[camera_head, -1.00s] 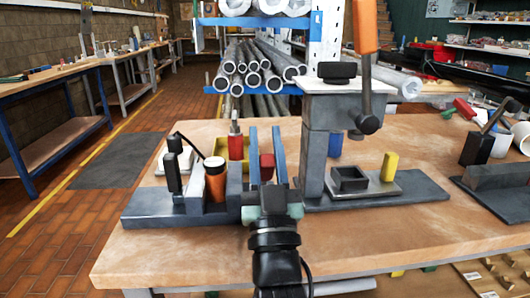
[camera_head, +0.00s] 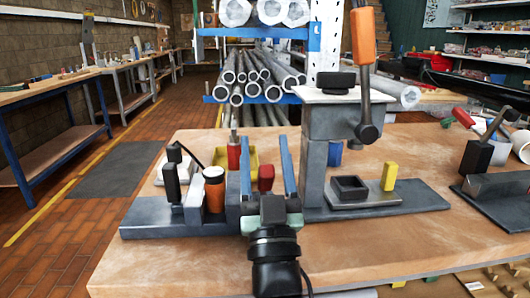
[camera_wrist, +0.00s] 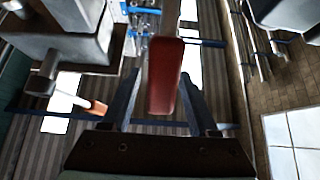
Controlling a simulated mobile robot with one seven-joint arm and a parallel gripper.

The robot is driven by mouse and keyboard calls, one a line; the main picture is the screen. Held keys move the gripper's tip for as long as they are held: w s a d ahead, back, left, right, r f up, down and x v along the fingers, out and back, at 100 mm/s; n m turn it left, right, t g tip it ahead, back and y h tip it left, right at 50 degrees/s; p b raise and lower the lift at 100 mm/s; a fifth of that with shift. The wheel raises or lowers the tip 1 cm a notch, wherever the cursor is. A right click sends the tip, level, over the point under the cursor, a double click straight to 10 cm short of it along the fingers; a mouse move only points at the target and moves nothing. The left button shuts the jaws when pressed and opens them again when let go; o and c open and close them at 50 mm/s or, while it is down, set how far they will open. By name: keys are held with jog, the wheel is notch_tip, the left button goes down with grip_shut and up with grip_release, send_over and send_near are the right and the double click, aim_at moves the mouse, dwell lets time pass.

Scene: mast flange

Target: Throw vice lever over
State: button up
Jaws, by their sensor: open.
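The vice is a low grey fixture on a long dark base plate (camera_head: 150,231), left of centre on the bench in the head view. A red grip (camera_head: 266,177), which looks like the vice lever's handle, shows between the two blue-grey fingers of my gripper (camera_head: 265,140). The fingers are open on either side of it. In the wrist view the red grip (camera_wrist: 166,76) stands between the open fingers (camera_wrist: 163,95), with a visible gap on each side. The lever's lower end is hidden by my gripper.
A grey press (camera_head: 318,140) with an orange-handled lever (camera_head: 362,36) stands close on the right. A yellow peg (camera_head: 389,172) and a square black socket (camera_head: 349,188) sit on its base. A yellow bin (camera_head: 240,160) is behind. The front of the wooden bench (camera_head: 180,262) is clear.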

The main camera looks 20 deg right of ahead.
notch_tip(320, 180, up, 10)
jog(key=p, duration=0.3)
